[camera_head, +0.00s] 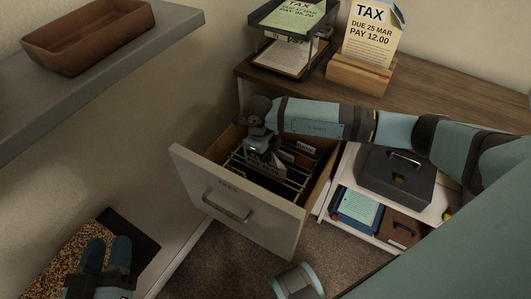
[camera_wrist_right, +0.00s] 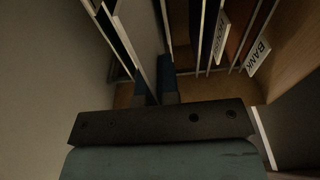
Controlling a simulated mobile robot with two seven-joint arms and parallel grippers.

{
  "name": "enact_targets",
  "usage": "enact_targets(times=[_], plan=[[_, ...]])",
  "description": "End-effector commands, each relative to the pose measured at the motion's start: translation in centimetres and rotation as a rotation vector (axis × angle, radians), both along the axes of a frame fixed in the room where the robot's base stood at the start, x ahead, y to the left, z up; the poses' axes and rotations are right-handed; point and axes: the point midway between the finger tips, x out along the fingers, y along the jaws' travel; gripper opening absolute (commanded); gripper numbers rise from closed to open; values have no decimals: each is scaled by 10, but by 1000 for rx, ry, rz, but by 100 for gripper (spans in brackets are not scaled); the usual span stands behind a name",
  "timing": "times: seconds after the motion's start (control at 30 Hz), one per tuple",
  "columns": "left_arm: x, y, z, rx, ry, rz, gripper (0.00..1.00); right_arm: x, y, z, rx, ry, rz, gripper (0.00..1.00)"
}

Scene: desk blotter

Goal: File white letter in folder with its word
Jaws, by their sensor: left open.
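A white letter (camera_head: 265,163) with dark print hangs below my right gripper (camera_head: 258,145), inside the open drawer. The right gripper looks shut on its upper part. In the right wrist view the pale sheet (camera_wrist_right: 143,30) runs down between the two close-set fingers (camera_wrist_right: 157,84). Hanging folders stand beside it; one tab reads BANK (camera_wrist_right: 259,57), and another tab (camera_wrist_right: 221,38) is hard to read. Other folder tabs are hidden. A paper reading TAX (camera_head: 370,35) stands in a wooden holder on the desk. My left gripper (camera_head: 107,258) is open and empty at lower left.
The pulled-out drawer (camera_head: 232,201) has raised sides and a handle. A black tray stack (camera_head: 290,42) holds a green TAX sheet (camera_head: 298,17). A grey cash box (camera_head: 396,176) sits right of the drawer. A shelf (camera_head: 110,75) with a brown tray (camera_head: 88,38) juts out at upper left.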

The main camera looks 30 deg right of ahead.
Motion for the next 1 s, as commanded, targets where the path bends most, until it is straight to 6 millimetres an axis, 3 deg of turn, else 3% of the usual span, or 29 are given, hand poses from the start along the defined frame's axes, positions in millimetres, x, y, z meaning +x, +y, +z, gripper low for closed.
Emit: enact_targets(times=[0.43,0.6,0.87,1.0], plan=[[2,-5,8,-21,-33,-12,43,0,0,-5,0,0,0,0],[2,-4,7,-23,-29,-7,43,0,0,-5,0,0,0,32],[2,-3,7,-24,-26,-2,43,0,0,-4,0,0,0,32],[3,-2,8,-14,-19,1,43,2,1,9,1,-1,0,32]])
